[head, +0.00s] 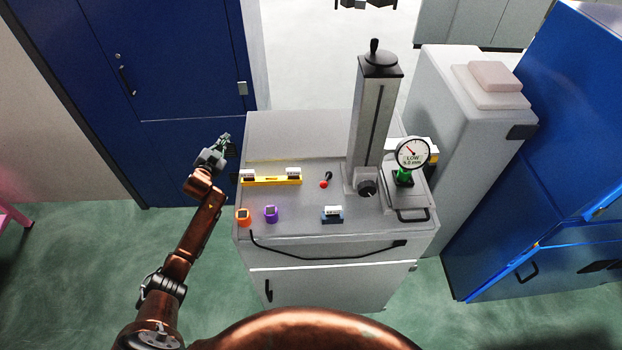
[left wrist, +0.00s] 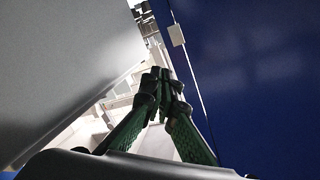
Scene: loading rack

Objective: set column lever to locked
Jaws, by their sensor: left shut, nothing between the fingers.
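The grey column (head: 372,120) stands upright on the right part of the cabinet top. A black handle (head: 375,46) sticks up from its top cap, and a black knob (head: 366,187) is at its foot. A small black lever with a red ball end (head: 325,181) is on the cabinet top left of the column. I cannot tell which is the column lever, or its setting. My left gripper (head: 226,143) is shut and empty, beyond the cabinet's left edge and well apart from the column. Its closed green fingers show in the left wrist view (left wrist: 165,80). My right gripper is out of view.
A round dial gauge (head: 412,153) stands right of the column. A blue door (head: 165,90) is behind my gripper.

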